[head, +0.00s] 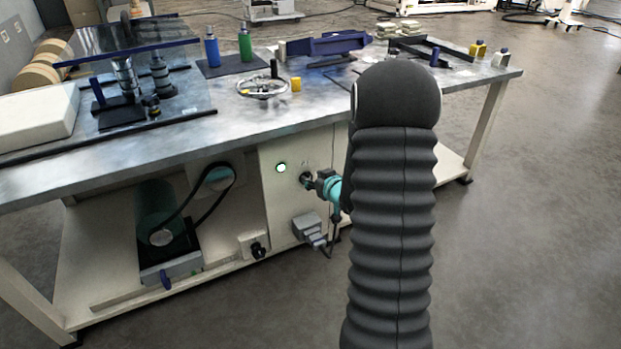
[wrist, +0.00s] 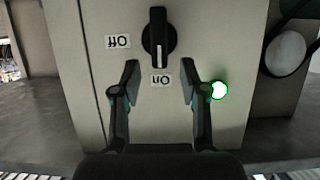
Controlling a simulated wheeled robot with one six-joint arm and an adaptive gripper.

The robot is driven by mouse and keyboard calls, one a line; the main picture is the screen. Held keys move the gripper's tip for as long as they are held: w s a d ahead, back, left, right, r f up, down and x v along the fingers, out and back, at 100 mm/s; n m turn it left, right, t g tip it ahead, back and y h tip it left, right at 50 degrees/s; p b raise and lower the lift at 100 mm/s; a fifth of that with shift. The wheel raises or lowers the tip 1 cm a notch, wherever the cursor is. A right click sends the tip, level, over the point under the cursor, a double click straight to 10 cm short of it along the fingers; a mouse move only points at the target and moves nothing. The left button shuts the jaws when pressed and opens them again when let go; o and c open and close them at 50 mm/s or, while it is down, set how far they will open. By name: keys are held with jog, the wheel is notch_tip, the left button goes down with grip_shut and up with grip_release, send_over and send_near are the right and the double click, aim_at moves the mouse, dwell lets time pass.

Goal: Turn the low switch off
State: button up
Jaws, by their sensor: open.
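The low switch is a black rotary knob (wrist: 157,40) on a cream panel in the wrist view. It stands upright in the picture, with a pale line on its lower half towards the upside-down "On" label (wrist: 161,80). The "Off" label (wrist: 117,41), also upside down, is to its left. A round light (wrist: 218,90) glows green at the right. My gripper (wrist: 160,73) is open, its fingers apart on either side of the "On" label and just below the knob, not closed on it. In the head view my gripper (head: 309,180) is at the panel and mostly hides the knob.
The panel (head: 271,200) is under the metal workbench top (head: 225,135). A grey box (head: 308,228) juts out below my gripper. A motor with a belt (head: 160,225) is at the left. The floor (head: 540,200) to the right is clear.

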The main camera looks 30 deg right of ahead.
jog(key=shift+x, duration=1.4)
grip_shut()
